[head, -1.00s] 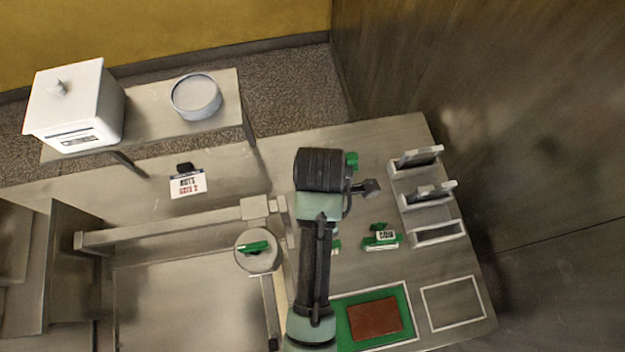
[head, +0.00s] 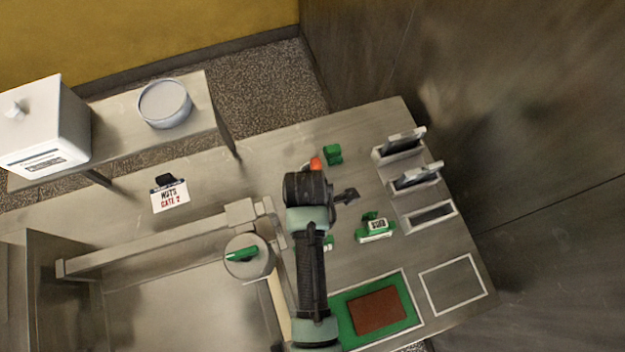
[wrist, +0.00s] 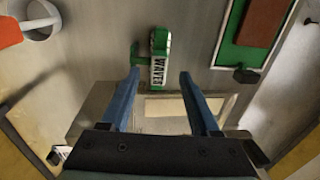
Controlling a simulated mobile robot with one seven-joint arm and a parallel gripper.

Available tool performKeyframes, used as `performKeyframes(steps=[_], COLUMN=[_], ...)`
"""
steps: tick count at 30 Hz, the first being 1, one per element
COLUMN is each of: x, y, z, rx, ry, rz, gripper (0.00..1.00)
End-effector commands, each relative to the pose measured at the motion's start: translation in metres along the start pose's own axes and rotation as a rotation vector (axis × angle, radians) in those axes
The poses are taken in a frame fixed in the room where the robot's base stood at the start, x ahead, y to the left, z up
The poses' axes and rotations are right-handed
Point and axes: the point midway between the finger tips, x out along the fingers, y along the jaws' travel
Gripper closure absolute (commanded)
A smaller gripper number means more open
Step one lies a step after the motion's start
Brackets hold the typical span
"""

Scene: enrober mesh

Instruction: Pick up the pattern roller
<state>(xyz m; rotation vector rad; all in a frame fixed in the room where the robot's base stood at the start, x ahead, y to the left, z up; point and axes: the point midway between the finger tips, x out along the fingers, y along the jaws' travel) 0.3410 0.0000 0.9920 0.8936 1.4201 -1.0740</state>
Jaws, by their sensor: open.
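The pattern roller is a green piece with a white label reading WAVES (wrist: 159,57) in the wrist view. It appears to be the green labelled piece (head: 375,228) on the metal table, left of the rack, in the head view; its label is hard to read there. My gripper (wrist: 158,74) is open and empty, with a blue finger on either side of the roller in the picture. The wrist view does not show clearly how far the roller lies beyond the fingertips. In the head view my arm hides part of the table left of the roller.
A grey rack with slots (head: 418,180) stands right of the roller. A green mat with a brown slab (head: 377,310) lies in front, beside a white-outlined square (head: 453,284). A green block (head: 333,154) and an orange-red thing (head: 316,163) are behind.

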Motion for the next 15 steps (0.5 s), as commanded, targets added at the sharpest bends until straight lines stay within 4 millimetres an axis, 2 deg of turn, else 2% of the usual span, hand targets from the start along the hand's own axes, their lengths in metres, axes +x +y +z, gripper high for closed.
performKeyframes(steps=[7,15], x=[0.028,0.033], y=[0.001,0.001], z=[0.001,0.001], rx=[-0.001,-0.001], ry=[0.001,0.0], rz=[-0.001,0.001], gripper=[0.38,0.38])
